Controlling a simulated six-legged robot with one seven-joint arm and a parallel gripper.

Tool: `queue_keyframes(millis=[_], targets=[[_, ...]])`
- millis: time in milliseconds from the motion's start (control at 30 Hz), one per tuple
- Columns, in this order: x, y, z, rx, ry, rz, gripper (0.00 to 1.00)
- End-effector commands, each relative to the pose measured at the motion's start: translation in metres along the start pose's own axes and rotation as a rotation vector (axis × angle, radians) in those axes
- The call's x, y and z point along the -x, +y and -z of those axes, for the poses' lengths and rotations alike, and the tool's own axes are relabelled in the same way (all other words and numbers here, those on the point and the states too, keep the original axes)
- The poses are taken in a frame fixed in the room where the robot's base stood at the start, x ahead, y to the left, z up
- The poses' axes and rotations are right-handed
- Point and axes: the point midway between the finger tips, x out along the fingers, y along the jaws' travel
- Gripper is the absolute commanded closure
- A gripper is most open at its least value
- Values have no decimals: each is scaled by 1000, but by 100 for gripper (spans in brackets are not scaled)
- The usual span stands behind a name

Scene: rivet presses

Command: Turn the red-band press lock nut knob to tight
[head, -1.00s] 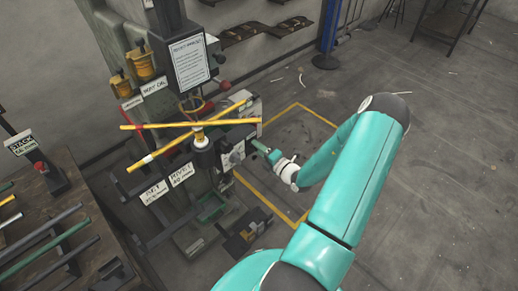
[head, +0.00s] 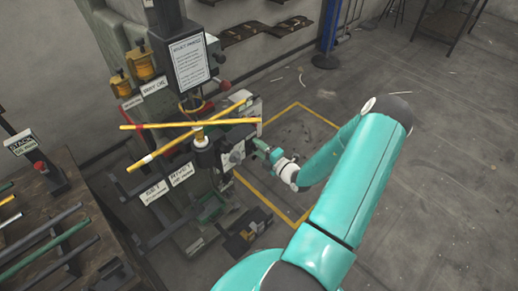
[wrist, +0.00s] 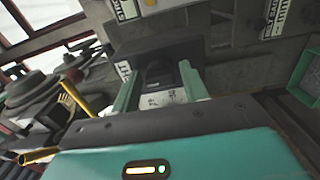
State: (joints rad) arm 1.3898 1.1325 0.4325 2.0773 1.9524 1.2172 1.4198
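My gripper (head: 260,146) is beside that side. In the wrist view, its two pale green fingers (wrist: 158,84) are apart, on either side of a dark knob (wrist: 157,74) on a dark housing. A white marked label shows below the knob. I cannot tell whether the fingers touch it, or which lock setting it shows.
A bench with rods (head: 45,245) and a red-button box (head: 40,168) is at the left. A green tray (head: 212,207) and a dark box (head: 250,232) sit low by the press. The floor at right (head: 450,190) is clear.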

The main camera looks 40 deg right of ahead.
Motion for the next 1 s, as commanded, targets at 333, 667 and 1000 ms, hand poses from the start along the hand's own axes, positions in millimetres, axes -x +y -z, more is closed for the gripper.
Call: queue_keyframes(millis=[333, 667, 1000], targets=[[1, 0, 0, 1, 0, 1, 45], [47, 0, -2, 2, -4, 2, 45], [118, 0, -1, 1, -3, 2, 45]])
